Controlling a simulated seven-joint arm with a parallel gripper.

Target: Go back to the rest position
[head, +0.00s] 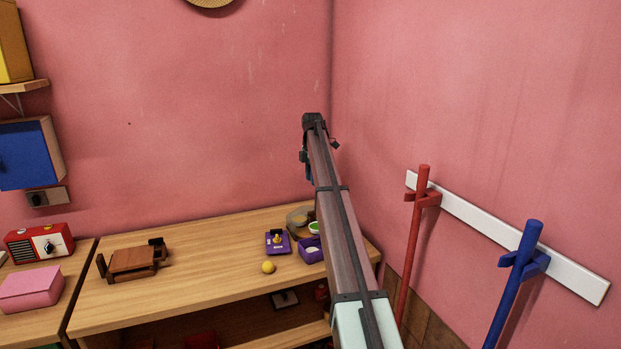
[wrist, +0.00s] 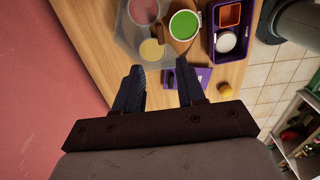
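My gripper (head: 307,162) is raised above the right part of the wooden shelf unit, near the wall corner, at the end of my arm. In the wrist view, its two dark fingers (wrist: 158,68) are spread apart. Nothing shows held between them. The shelf top lies below, with a clear gap under the gripper in the head view.
Below are a purple box (head: 311,251), a green-filled bowl (wrist: 184,25), a purple item (head: 277,243) and a yellow ball (head: 268,267). A wooden rack (head: 136,262) stands left. Red (head: 412,240) and blue (head: 517,275) poles hang on the right wall.

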